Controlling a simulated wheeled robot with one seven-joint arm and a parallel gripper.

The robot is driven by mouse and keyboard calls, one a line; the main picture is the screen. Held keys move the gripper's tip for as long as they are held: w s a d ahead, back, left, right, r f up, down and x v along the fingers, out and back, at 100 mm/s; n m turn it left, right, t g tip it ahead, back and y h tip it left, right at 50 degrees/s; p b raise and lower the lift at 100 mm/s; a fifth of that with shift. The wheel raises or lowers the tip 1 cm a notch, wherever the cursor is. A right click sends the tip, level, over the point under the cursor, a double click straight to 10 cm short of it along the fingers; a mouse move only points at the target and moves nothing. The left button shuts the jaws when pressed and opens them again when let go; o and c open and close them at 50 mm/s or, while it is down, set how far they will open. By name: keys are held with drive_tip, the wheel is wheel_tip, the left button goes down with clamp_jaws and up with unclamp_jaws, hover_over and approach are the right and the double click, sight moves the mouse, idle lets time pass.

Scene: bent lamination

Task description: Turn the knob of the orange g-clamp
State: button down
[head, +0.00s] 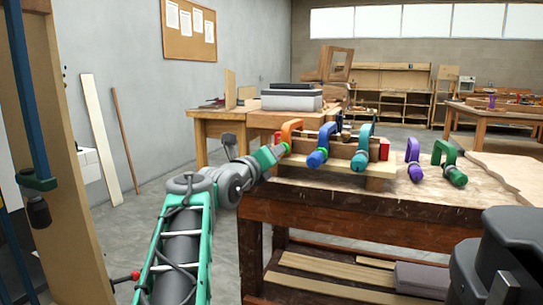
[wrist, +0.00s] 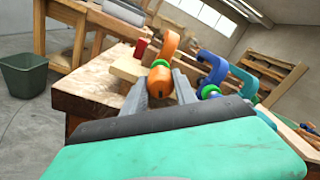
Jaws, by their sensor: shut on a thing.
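The orange g-clamp (head: 289,130) sits at the left end of the row of clamps on the workbench. In the wrist view its orange frame (wrist: 168,43) rises behind a green collar and its round orange knob (wrist: 160,82). My gripper (wrist: 160,88) has one finger on each side of this knob and is shut on it. In the head view my gripper (head: 276,151) reaches the clamp from the left, and the knob is mostly hidden there.
A blue clamp (head: 322,146) and a teal clamp (head: 363,143) stand just right on the wooden lamination (head: 340,147). Purple (head: 413,158) and green (head: 446,160) clamps lie farther right on the bench (head: 405,190). A dark bin (wrist: 24,78) stands on the floor.

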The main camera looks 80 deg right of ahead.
drive_tip(key=shift+r, duration=0.15)
drive_tip(key=c, duration=1)
unclamp_jaws()
drive_tip(key=shift+o, duration=0.2)
drive_tip(key=shift+a, duration=0.1)
drive_tip(key=w+a+p, duration=0.1)
drive_tip(key=a, duration=0.6)
drive_tip(key=shift+a, duration=0.25)
